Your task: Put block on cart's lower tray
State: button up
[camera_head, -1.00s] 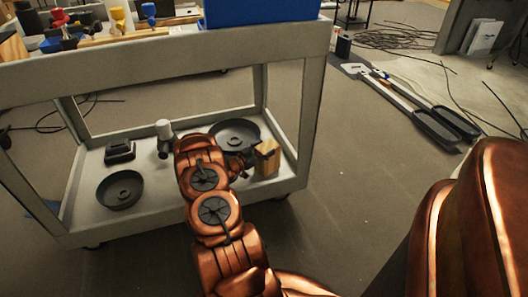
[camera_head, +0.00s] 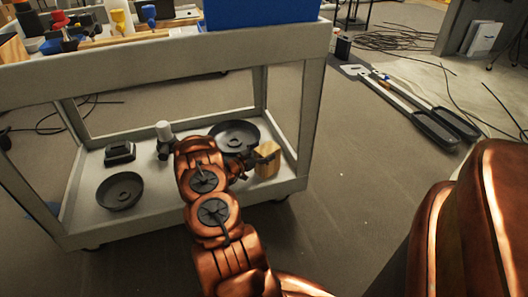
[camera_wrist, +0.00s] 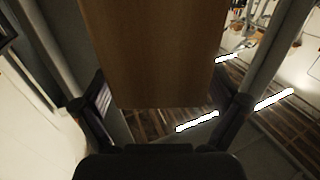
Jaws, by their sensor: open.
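The wooden block (camera_head: 267,162) is at the right front corner of the cart's lower tray (camera_head: 160,205), upright and apparently resting on it. In the wrist view the block (camera_wrist: 150,50) fills the top middle, between the two black fingers. My gripper (camera_wrist: 168,103) is open, with a finger on each side of the block; a gap shows at the right finger. In the head view my gripper (camera_head: 250,163) is low over the tray, at the block's left side, partly hidden by my copper arm. The block's underside is hidden.
Two dark round pans (camera_head: 120,191) (camera_head: 234,136), a small black box (camera_head: 120,152) and a white-topped cylinder (camera_head: 164,138) share the tray. The cart's corner post (camera_head: 310,110) stands just right of the block. A blue bin (camera_head: 265,12) sits on the upper level.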

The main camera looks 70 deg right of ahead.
jog(key=shift+r, duration=0.2)
jog(key=p+v, duration=0.2)
jog(key=v, duration=0.5)
jog(key=shift+a, duration=0.2)
jog(key=shift+w, duration=0.15)
jog(key=shift+p, duration=0.3)
